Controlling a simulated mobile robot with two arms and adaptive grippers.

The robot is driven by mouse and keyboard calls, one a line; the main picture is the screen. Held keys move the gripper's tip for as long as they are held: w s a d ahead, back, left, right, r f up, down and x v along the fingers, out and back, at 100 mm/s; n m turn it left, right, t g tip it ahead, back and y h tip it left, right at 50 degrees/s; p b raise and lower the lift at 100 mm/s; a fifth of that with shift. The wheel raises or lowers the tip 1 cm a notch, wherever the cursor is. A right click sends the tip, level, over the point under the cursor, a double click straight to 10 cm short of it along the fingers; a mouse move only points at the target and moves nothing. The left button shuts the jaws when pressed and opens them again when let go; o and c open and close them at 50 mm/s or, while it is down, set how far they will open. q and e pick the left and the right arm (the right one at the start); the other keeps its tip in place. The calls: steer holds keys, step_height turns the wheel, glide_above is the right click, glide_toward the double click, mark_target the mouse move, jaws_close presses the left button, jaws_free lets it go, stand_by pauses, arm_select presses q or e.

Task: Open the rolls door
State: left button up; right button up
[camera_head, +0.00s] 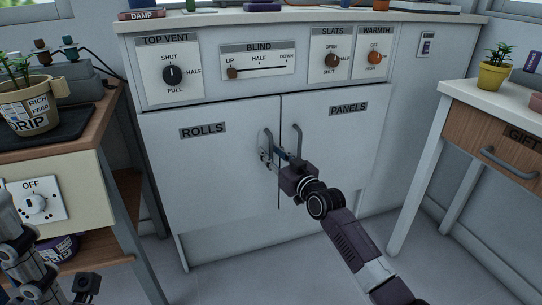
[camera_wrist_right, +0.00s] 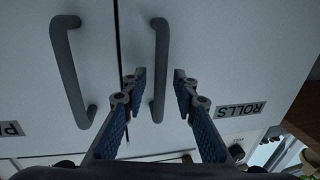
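The rolls door (camera_head: 210,175), a pale panel labelled ROLLS, is closed in the left half of the cabinet front. Its grey bar handle (camera_head: 268,141) stands upright near the middle seam; it also shows in the right wrist view (camera_wrist_right: 161,50). My right gripper (camera_head: 274,156) is at the handle's lower part. In the right wrist view its two blue-padded fingers (camera_wrist_right: 158,76) are apart, one on each side of the handle, with gaps showing. My left gripper (camera_head: 87,285) is low at the left edge, partly cut off; its fingers are unclear.
The panels door (camera_head: 335,150) is closed beside it, with its own handle (camera_head: 297,139) close to the right gripper. A wooden side table (camera_head: 62,180) with a potted plant (camera_head: 30,105) stands left, a drawer table (camera_head: 490,130) right. The floor (camera_head: 250,270) in front is clear.

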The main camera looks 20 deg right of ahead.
jaws_close()
steer(key=shift+s, duration=0.1)
stand_by(0.4)
